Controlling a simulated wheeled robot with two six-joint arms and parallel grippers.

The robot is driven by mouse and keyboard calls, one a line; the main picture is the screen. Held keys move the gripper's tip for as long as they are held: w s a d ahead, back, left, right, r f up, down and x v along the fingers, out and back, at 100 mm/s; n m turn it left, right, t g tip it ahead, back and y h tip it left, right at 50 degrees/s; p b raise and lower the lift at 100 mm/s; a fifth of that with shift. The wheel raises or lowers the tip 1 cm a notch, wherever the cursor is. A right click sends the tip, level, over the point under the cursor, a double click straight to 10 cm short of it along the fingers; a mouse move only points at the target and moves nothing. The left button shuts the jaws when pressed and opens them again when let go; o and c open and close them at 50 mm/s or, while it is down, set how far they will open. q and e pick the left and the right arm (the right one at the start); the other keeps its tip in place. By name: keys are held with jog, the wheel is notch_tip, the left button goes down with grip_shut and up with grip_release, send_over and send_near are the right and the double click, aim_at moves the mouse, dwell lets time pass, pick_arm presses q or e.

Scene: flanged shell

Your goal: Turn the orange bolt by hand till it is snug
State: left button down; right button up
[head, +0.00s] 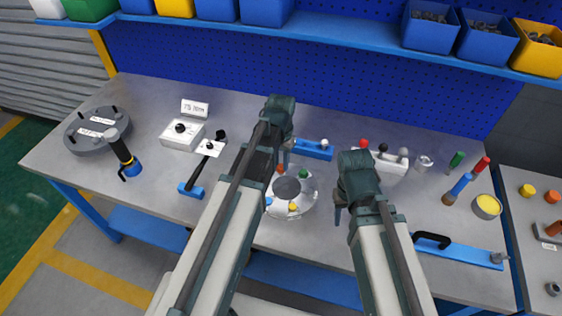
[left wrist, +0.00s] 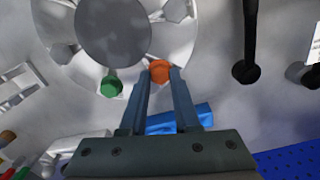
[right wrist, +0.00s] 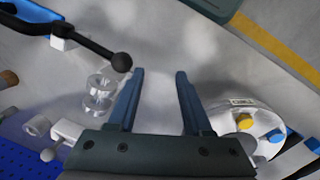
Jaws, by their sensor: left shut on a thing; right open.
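The flanged shell (head: 310,195) is a pale metal disc with a dark round centre, on the bench between my arms; it also shows in the left wrist view (left wrist: 188,42). The orange bolt (head: 281,168) sits at its far rim and is clear in the left wrist view (left wrist: 159,70). My left gripper (left wrist: 161,74) is shut on the orange bolt, one finger on each side of its head. Green (head: 303,174), yellow (head: 293,208) and blue (head: 268,201) bolts sit around the rim. My right gripper (right wrist: 160,74) is open and empty, right of the shell.
A blue fixture (head: 313,150) lies just behind the shell. A white box (head: 182,134) and a dark round flange (head: 97,129) stand to the left. A blue bar with a black handle (head: 458,249) lies at the front right. Bins line the shelf above.

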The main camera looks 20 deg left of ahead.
aim_at(281, 166)
pick_arm(q)
jog(key=shift+m, duration=1.6)
jog(key=c, duration=0.6)
grip_release()
jog(key=shift+c, duration=0.2)
jog(key=shift+r, duration=0.1)
notch_tip(281, 166, up, 14)
jog(key=p, duration=1.3)
jog(key=shift+p, duration=0.4)
